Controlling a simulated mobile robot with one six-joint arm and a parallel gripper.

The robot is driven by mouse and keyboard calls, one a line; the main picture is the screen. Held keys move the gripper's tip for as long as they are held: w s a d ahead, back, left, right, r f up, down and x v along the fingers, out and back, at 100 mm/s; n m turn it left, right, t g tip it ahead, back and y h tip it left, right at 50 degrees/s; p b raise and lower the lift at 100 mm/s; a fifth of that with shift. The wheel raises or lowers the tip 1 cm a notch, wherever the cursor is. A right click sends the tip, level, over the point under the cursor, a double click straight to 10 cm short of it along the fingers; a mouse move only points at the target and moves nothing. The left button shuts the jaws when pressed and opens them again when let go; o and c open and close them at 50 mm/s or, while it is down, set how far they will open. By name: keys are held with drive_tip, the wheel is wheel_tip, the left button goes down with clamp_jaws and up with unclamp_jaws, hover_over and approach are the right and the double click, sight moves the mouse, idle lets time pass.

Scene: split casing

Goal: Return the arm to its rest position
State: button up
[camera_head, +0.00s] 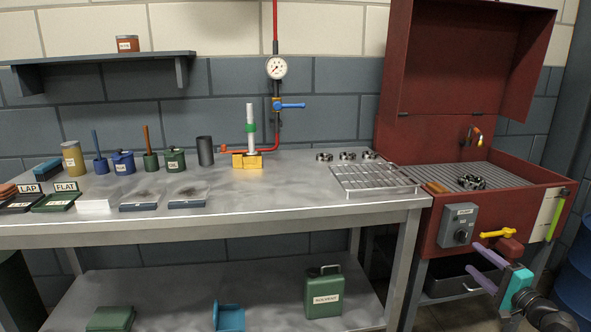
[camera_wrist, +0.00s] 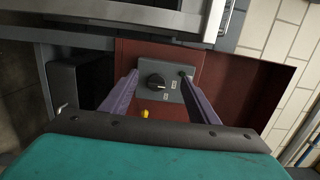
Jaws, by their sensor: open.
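My gripper (camera_head: 487,266) shows at the lower right of the head view, with two purple fingers and a teal body. The fingers are apart and nothing is between them. They point toward the front of the red cabinet (camera_head: 452,226), near its grey switch box (camera_head: 459,226) and yellow valve handle (camera_head: 497,233). In the wrist view my gripper (camera_wrist: 158,92) has its fingers on either side of the switch box's black knob (camera_wrist: 156,82), seen beyond them. I cannot tell how far the fingertips are from the box.
The metal workbench (camera_head: 330,205) stands left of the cabinet, with a wire rack (camera_head: 374,178) at its right end. Bearing-like rings (camera_head: 347,156) lie behind the rack, and another part (camera_head: 471,182) sits in the cabinet. A blue drum (camera_head: 577,262) stands at the far right.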

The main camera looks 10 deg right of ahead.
drive_tip(key=w+a+f+n+g+y+p, duration=0.1)
drive_tip(key=w+a+f+y+p, duration=0.1)
drive_tip(key=w+a, duration=0.35)
drive_tip(key=w+a+f+n+g+y+p, duration=0.1)
drive_tip(key=w+a+f+y+p, duration=0.15)
drive_tip(key=a, duration=0.65)
drive_tip(key=w+a+f+n+g+y+p, duration=0.1)
drive_tip(key=w+a+f, duration=0.25)
drive_tip(key=a, duration=0.45)
drive_tip(key=s+a+f+n+g+y+p, duration=0.2)
drive_tip(key=a+f+g+p, duration=0.3)
drive_tip(key=a, duration=0.8)
drive_tip(key=s+a+f+n+g+y+p, duration=0.1)
drive_tip(key=a+f+n+g+y, duration=0.15)
drive_tip(key=a+f, duration=0.75)
drive_tip(key=s+a+f+n+g+h+p, duration=0.1)
drive_tip(key=s+a+f+n+g+p, duration=0.25)
drive_tip(key=s+a, duration=0.5)
drive_tip(key=s+a+f+n+g+h+p, duration=0.2)
drive_tip(key=s+a+f+g, duration=0.4)
drive_tip(key=s, duration=0.4)
drive_tip(key=s+d+f+n+g+h+p, duration=0.1)
drive_tip(key=s+f+n+g+h+p, duration=0.2)
drive_tip(key=s, duration=0.8)
drive_tip(key=s+d+n+h+b, duration=0.1)
drive_tip(key=s+d+h, duration=0.2)
drive_tip(key=d, duration=0.5)
drive_tip(key=shift+s+d+f+n+h, duration=0.2)
drive_tip(key=shift+s+f+n+h, duration=0.15)
drive_tip(key=shift+h, duration=0.35)
